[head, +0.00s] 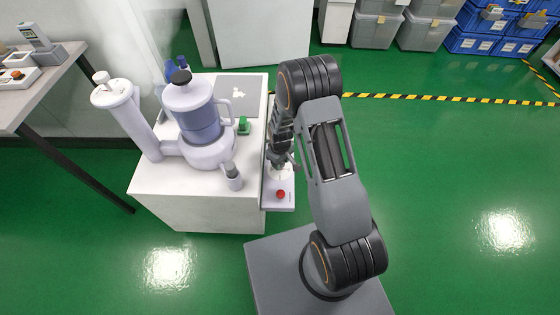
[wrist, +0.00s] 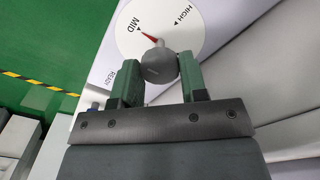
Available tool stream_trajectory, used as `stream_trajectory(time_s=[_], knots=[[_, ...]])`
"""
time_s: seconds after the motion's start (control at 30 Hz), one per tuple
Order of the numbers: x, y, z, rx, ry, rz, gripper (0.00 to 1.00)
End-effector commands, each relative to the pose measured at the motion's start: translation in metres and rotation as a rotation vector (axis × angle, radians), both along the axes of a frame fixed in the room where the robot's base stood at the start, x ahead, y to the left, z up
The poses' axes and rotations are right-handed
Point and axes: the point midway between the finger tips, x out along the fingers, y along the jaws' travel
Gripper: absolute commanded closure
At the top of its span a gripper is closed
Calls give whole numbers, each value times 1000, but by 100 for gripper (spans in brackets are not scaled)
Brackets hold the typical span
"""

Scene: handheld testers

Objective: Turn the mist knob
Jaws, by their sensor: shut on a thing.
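A red pointer (wrist: 149,38) beside the knob points close to the MID mark. My gripper (wrist: 158,60) has its two green fingers on either side of the knob and is shut on it. In the head view the dial (head: 283,174) sits on a narrow panel (head: 279,207) on the right side of the white cabinet, and my gripper (head: 280,157) hides the knob there.
A red button (head: 280,194) is on the panel below the dial. A humidifier-like unit with a bluish tank (head: 196,115) and a white column (head: 138,125) stands on the cabinet (head: 190,205). A small green object (head: 243,126) lies near my gripper. Green floor is clear to the right.

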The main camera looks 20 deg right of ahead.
Motion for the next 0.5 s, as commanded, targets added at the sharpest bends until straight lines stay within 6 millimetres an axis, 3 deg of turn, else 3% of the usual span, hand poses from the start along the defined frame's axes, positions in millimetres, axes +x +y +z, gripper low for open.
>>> stream_trajectory(time_s=[0.5], knots=[[0, 0, 0, 0, 0, -31, 84]])
